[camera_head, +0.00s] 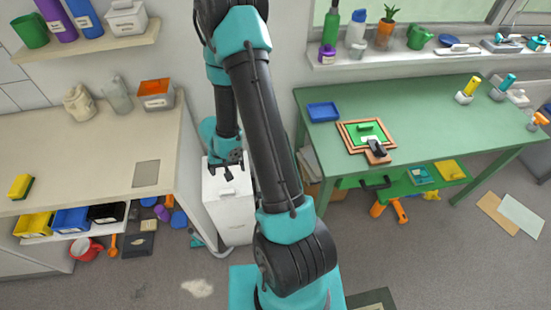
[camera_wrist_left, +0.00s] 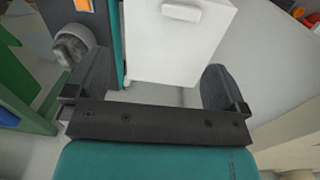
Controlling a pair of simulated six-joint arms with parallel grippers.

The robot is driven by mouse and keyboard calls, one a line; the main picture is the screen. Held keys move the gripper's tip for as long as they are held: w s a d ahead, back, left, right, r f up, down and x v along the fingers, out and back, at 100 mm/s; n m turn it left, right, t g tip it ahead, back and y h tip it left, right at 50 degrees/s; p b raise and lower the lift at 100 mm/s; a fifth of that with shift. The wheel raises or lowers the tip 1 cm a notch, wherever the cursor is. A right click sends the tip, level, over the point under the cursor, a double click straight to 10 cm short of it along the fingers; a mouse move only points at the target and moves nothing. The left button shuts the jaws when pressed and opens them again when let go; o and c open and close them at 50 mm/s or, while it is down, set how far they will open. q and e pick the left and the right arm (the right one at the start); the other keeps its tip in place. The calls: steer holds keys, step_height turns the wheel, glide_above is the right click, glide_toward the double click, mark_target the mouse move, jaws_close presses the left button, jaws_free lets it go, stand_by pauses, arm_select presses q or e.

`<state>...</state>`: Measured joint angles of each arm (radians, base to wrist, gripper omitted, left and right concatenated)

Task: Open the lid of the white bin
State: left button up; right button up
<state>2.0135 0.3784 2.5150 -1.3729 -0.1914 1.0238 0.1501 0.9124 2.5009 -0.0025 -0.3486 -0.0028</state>
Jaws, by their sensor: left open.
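The white bin (camera_head: 229,220) stands on the floor between the beige counter and the green table, partly behind my arm in the head view. Its top looks closed, with a small white handle (camera_head: 227,192) on it. My left gripper (camera_head: 228,173) is open and empty, over the bin's far part, beyond the handle. In the left wrist view the white bin (camera_wrist_left: 175,50) fills the upper middle, its handle (camera_wrist_left: 182,12) near the top edge. The open left gripper (camera_wrist_left: 155,88) shows there with nothing between its fingers. My right gripper is not in view.
The beige counter (camera_head: 75,150) stands close on the left, with a shelf (camera_head: 95,45) above it. The green table (camera_head: 430,125) stands to the right, holding a wooden frame (camera_head: 350,128). The grey floor (camera_head: 420,265) is mostly clear in front.

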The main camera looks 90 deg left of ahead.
arm_select(q)
steer(key=s, duration=0.1)
steer(key=s+r, duration=0.1)
steer(key=s, duration=0.1)
steer(key=shift+d+r+g, duration=0.3)
steer(key=shift+r, duration=0.1)
steer(key=shift+f, duration=0.1)
glide_toward(227, 191)
steer(key=shift+s+d+f, duration=0.1)
steer(key=shift+f, duration=2.3)
steer(key=shift+d+f, duration=0.15)
steer(key=shift+f, duration=2.3)
steer(key=c, duration=0.9)
steer(key=shift+c, duration=0.2)
steer(key=shift+r, duration=0.15)
